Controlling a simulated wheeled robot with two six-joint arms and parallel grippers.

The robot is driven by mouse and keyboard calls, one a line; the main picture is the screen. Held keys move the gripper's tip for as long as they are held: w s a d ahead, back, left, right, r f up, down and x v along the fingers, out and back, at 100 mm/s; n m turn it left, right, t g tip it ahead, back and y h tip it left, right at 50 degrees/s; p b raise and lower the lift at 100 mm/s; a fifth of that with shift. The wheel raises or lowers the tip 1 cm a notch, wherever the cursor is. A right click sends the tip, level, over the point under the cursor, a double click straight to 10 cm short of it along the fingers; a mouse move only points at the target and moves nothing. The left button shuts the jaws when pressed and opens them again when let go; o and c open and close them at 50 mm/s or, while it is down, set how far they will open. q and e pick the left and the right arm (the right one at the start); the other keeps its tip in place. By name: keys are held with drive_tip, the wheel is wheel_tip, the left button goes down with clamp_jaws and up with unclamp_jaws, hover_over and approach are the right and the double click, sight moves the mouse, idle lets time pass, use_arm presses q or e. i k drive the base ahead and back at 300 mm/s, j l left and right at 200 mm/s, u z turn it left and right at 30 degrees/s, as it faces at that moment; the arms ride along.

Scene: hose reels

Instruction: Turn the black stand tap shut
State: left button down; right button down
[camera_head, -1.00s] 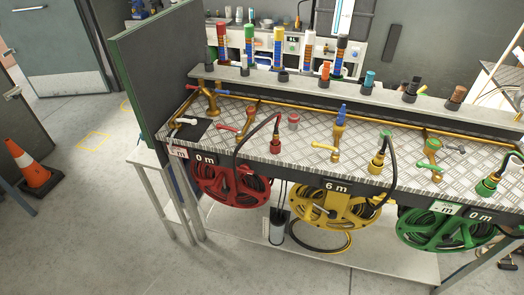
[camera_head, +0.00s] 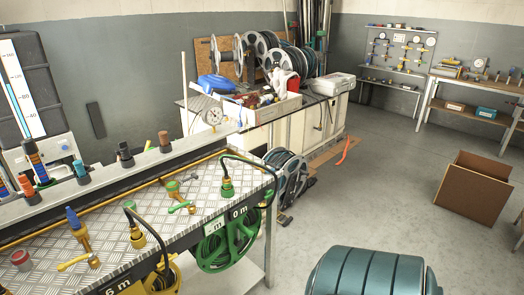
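No tap that I can make out as the black stand tap shows in the view now. A brass tap with a blue top (camera_head: 78,225) stands on the metal bench (camera_head: 115,210), with a yellow lever (camera_head: 74,263) at its foot. A tap with a green lever (camera_head: 179,207) stands farther right on the bench. Neither of my grippers is in view.
A green hose reel (camera_head: 225,245) hangs at the bench's right end, a yellow one (camera_head: 165,280) nearer. A teal ribbed rounded object (camera_head: 365,272) is at the bottom. A cardboard box (camera_head: 475,188) stands on the right. The floor between is mostly clear.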

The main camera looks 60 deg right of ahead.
sight(277, 168)
drive_tip(key=z, duration=1.75)
